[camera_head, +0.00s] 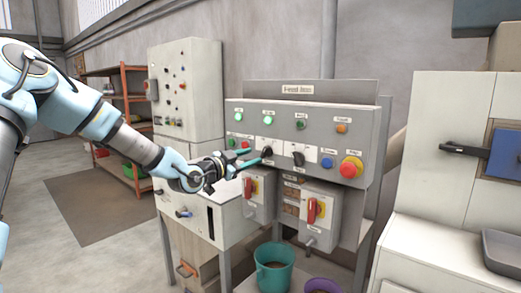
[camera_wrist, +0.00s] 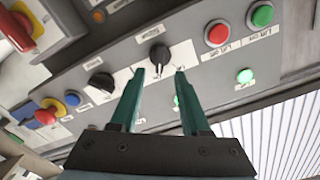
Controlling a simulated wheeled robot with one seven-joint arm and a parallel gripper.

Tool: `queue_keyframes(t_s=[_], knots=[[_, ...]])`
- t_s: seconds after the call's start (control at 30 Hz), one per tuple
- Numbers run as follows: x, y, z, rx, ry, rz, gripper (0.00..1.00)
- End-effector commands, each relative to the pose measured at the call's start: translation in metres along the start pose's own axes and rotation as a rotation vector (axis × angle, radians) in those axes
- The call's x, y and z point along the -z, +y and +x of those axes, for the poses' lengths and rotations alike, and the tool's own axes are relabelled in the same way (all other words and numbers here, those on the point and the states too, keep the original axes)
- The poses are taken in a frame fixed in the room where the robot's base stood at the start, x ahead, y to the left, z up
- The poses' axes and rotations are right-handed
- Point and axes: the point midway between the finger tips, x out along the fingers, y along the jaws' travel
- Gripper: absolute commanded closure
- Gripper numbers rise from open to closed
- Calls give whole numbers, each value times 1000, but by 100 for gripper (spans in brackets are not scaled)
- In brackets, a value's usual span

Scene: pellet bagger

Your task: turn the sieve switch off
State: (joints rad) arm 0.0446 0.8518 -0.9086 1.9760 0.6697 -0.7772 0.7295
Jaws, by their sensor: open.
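Two black rotary switches sit on the sloped grey control panel (camera_head: 375,133). My gripper (camera_head: 253,157) is open at the left switch (camera_head: 266,151). In the wrist view this switch (camera_wrist: 159,55) shows just beyond and between the tips of my open gripper (camera_wrist: 160,73), with clear space between the fingers. I cannot tell whether a finger touches it. The other switch (camera_head: 298,159) is to its right, and also shows in the wrist view (camera_wrist: 101,82). The labels are too small to read surely, so I cannot tell which is the sieve switch.
A red emergency button (camera_head: 351,167) and a blue button (camera_head: 327,163) are on the panel's right. Lit green lamps (camera_head: 268,119) are above. Red-handled isolators (camera_head: 316,210) hang below, over a teal bucket (camera_head: 273,270). Red and green push buttons (camera_wrist: 217,33) are near my gripper.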

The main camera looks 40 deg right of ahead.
Motion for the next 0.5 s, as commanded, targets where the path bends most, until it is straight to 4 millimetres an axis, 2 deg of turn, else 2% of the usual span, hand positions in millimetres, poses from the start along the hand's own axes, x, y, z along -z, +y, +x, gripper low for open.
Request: queue_keyframes(t_s=[0.03,0.2,0.33,0.5], knots=[[4,-1,11,-1,1,-4,54],[2,-1,37,-1,-1,-4,54],[1,-1,49,-1,-1,-2,54],[-1,0,54,-1,-3,-2,54]])
